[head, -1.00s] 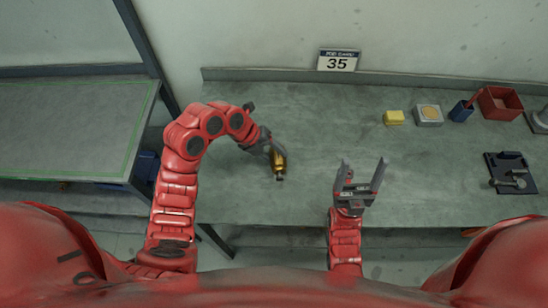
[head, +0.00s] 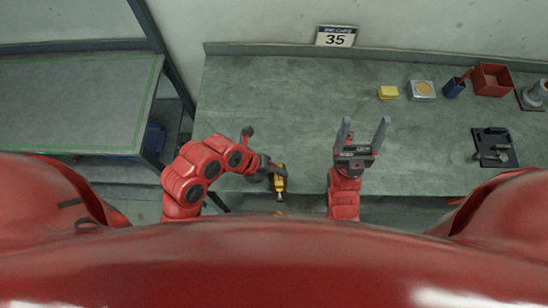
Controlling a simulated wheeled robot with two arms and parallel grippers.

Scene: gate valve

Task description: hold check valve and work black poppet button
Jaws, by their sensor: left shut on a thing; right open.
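The check valve (head: 279,180) is a small brass-gold body with a dark end pointing toward me. In the head view it is near the front edge of the workbench. My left gripper (head: 275,172) is shut on it from the left side. The black poppet button is too small to make out for certain; a dark tip shows at the valve's near end. My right gripper (head: 364,133) is open and empty, to the right of the valve, with its fingers pointing away from me over the bench.
The grey workbench (head: 290,110) is clear in the middle. At its right stand a yellow block (head: 388,92), a grey box with a round tan top (head: 422,90), a blue cup (head: 454,87), a red bin (head: 492,79) and a black fixture (head: 495,147). A green-edged table (head: 70,100) is at left.

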